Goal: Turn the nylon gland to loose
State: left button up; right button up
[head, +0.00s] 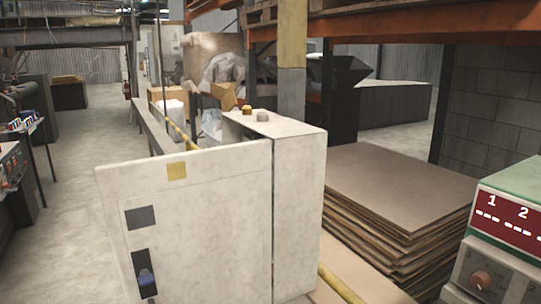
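A white cabinet (299,205) stands in the middle of the head view. Two small fittings sit on its top: a brass-coloured one (247,109) and a grey one (263,116) just to its right and nearer. The grey one looks like the nylon gland, but both are too small to tell how tight they are. The cabinet's wide white door (215,205) faces me, with a yellow square label (177,171), a grey plate (140,217) and a dark handle (145,274). Neither of my grippers is in view.
A stack of brown sheets (400,195) lies right of the cabinet. At the right edge is a green-topped device (511,235) with a red display and a knob (481,281). A bench with equipment (14,170) stands at the left edge. Open floor (75,230) lies left of the cabinet.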

aim_at(261, 116)
jog(key=i+j+z, duration=0.2)
jog(key=j, duration=0.35)
jog(key=i+j+z, duration=0.15)
jog(key=j, duration=0.45)
jog(key=j+z, duration=0.2)
jog(key=j, duration=0.4)
jog(key=i+j+z, duration=0.2)
jog(key=j, duration=0.4)
jog(key=k, duration=0.05)
